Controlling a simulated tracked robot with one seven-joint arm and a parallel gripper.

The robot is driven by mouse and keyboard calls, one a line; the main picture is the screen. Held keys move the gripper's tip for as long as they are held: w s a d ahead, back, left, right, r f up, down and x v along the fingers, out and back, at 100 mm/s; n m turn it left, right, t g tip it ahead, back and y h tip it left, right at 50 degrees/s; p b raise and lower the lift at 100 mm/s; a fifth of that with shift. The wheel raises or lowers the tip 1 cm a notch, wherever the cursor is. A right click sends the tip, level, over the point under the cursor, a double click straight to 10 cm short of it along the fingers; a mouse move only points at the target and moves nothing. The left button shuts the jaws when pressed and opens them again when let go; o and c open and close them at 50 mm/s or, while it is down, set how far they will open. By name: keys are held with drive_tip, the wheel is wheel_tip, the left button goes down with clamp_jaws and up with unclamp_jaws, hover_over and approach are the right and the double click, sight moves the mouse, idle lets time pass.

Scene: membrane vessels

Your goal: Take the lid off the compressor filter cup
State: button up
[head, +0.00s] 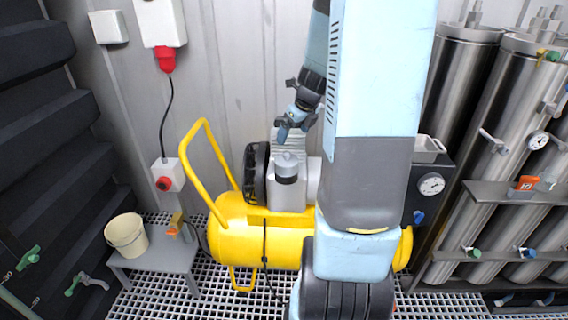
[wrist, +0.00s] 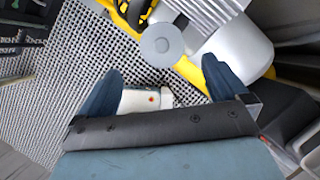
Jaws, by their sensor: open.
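The compressor filter cup (head: 287,175) stands upright on the front of the yellow compressor, with a dark band below its top. In the wrist view the lid (wrist: 162,44) shows from above as a disc, beyond the fingertips. My gripper (head: 291,132) is above the lid and apart from it. In the wrist view my gripper (wrist: 161,78) has its two blue fingers spread wide, with nothing held between them.
The yellow compressor tank (head: 240,238) with its tall handle (head: 206,160) is below. A grey bench (head: 165,258) with a cream bucket (head: 126,234) stands at left. Steel vessels (head: 490,130) with valves and gauges fill the right. A white object (wrist: 140,101) lies below my fingers.

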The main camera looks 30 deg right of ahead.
sight(285, 159)
drive_tip(key=shift+s+x, duration=0.15)
drive_tip(key=shift+x, duration=3.35)
drive_tip(key=shift+s+x, duration=0.15)
drive_tip(key=shift+x, duration=3.4)
drive_tip(key=shift+d+f, duration=0.15)
drive_tip(key=shift+c, duration=0.3)
drive_tip(key=c, duration=0.7)
drive_tip(key=shift+o, duration=0.2)
